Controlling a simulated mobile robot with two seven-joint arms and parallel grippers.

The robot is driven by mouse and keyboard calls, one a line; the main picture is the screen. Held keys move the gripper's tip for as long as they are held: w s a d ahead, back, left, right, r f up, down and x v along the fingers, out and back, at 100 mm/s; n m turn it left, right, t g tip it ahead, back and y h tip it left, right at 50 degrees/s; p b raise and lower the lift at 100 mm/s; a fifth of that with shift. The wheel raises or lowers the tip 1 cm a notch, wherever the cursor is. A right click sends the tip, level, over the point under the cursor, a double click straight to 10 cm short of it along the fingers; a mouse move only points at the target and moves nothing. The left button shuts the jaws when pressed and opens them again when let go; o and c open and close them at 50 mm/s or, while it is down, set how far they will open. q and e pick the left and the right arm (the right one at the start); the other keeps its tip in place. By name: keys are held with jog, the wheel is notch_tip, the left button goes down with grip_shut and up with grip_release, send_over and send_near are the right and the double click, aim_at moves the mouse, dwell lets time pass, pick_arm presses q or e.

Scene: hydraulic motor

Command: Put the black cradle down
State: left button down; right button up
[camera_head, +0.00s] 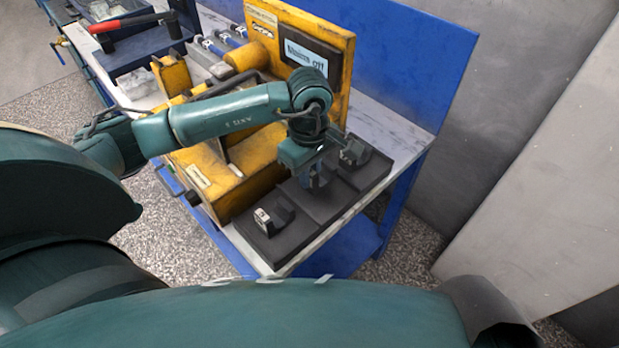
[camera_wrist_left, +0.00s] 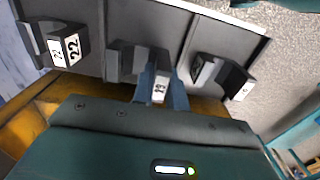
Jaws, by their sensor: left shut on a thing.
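My left gripper (camera_head: 318,180) points down over the middle of the black tray (camera_head: 327,205). In the left wrist view its blue-grey fingers (camera_wrist_left: 162,90) are shut on a black cradle (camera_wrist_left: 126,62) with a white number label between them. The held cradle is upright at the middle section of the tray. I cannot tell whether its base touches the tray. In the head view the gripper mostly hides it. My right gripper is not in view.
A yellow machine (camera_head: 225,170) with a sign panel (camera_head: 308,55) stands beside the tray. A blue case (camera_head: 130,50) sits at the back left.

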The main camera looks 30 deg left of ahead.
pick_arm(q)
jog(key=shift+f, duration=1.2)
jog(key=shift+f, duration=0.15)
jog(key=c, duration=1.4)
grip_release()
notch_tip(320, 180, up, 12)
jog(key=shift+r+b, duration=0.15)
jog(key=shift+b, duration=0.7)
jog(key=shift+s, duration=0.1)
